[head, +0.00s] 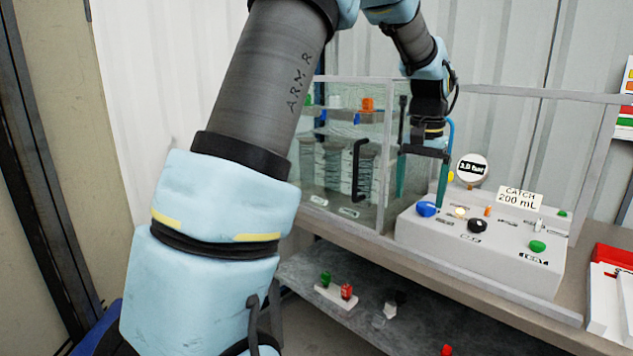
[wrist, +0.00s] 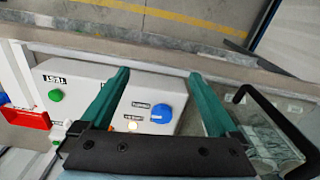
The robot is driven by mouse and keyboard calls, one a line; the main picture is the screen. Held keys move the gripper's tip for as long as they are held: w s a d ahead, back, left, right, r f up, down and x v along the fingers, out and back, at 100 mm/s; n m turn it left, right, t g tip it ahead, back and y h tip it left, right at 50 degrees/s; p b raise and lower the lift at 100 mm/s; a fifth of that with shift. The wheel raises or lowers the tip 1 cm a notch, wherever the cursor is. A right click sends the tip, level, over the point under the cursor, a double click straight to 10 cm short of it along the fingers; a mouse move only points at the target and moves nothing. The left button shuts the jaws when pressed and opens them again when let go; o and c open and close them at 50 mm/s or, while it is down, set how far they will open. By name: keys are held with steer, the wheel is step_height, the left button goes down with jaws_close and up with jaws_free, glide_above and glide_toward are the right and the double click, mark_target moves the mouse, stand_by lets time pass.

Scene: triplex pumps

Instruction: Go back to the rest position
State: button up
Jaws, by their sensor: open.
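My gripper (head: 422,190) hangs pointing down in the head view, between the glass cabinet and the control box. Its two green fingers stand apart with nothing between them. In the wrist view, my gripper (wrist: 158,78) is also spread and empty, with the grey control box (wrist: 85,75) below it. The blue knob (head: 427,208) on the control box (head: 480,250) is close beside the right finger in the head view; I cannot tell whether they touch. The blue knob (wrist: 161,113) shows between the fingers in the wrist view.
The glass cabinet (head: 340,215) with a black handle (head: 361,170) stands left of the control box. A gauge (head: 472,168) and a "CATCH 200 mL" sign (head: 519,197) rise behind the box. A red bin (head: 612,258) is at the right. A lower shelf (head: 330,310) holds small parts.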

steer(key=s+a+f+n, duration=0.2)
steer(key=s+a+f, duration=0.1)
steer(key=a, duration=0.6)
steer(key=s+a+f+n, duration=0.2)
steer(key=s+a, duration=0.3)
steer(key=a, duration=0.5)
steer(key=s+a+f+n+t, duration=0.1)
steer(key=s+a+f, duration=0.3)
steer(key=a, duration=0.5)
steer(key=shift+a+n, duration=0.4)
steer(key=shift+n, duration=0.2)
